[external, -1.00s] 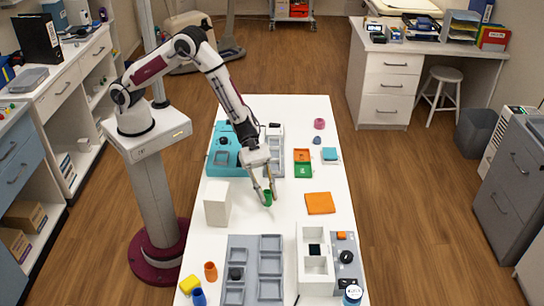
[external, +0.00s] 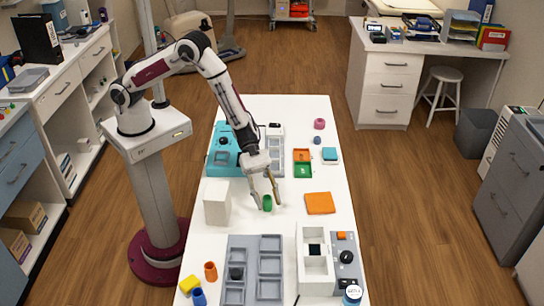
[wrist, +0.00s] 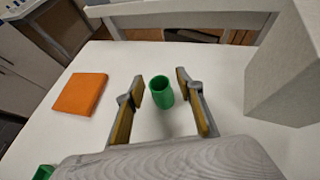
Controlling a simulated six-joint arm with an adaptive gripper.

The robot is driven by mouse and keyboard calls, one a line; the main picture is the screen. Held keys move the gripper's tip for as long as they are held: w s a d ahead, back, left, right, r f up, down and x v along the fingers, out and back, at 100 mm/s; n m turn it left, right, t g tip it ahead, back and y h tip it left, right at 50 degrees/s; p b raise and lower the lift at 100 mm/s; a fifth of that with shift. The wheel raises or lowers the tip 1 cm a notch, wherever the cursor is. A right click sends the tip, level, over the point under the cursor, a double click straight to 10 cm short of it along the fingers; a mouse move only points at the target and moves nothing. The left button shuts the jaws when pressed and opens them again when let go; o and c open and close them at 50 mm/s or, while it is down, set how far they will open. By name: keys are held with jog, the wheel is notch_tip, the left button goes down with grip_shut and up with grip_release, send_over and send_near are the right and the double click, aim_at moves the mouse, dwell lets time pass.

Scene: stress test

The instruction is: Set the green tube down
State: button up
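The green tube (external: 267,203) stands upright on the white table between the white block and the orange square. In the wrist view the green tube (wrist: 161,91) shows its open top, with white table around it. My gripper (external: 267,203) is open around the tube. In the wrist view my gripper's fingers (wrist: 160,88) stand on either side of the tube with a gap at each side.
A white block (external: 217,203) stands close on the left, and an orange square (external: 320,203) lies to the right. Grey trays (external: 253,240) and a white box (external: 316,285) are at the near end. Bare table lies just around the tube.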

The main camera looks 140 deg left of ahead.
jog(key=shift+r, duration=0.15)
jog(key=shift+s+a+r, duration=0.1)
jog(key=shift+s+r, duration=0.05)
jog(key=shift+s, duration=0.05)
jog(key=v, duration=1.1)
jog(key=shift+s, duration=0.25)
jog(key=shift+r, duration=0.1)
dwell(0.4)
jog(key=s+d+r+m+g+h, duration=0.1)
jog(key=s+d+r+m+g, duration=0.2)
jog(key=s+d+r+m, duration=0.6)
jog(key=s+d+r+m+g+h, duration=0.1)
jog(key=s+d+r+m+g, duration=0.2)
jog(key=s+d+r+m, duration=0.65)
jog(key=s+a+r+m+y, duration=0.1)
jog(key=s+m+y, duration=0.5)
jog(key=s+m, duration=0.7)
jog(key=s+r, duration=0.1)
jog(key=s, duration=0.2)
jog(key=shift+s+a+y, duration=0.2)
jog(key=shift+y, duration=0.2)
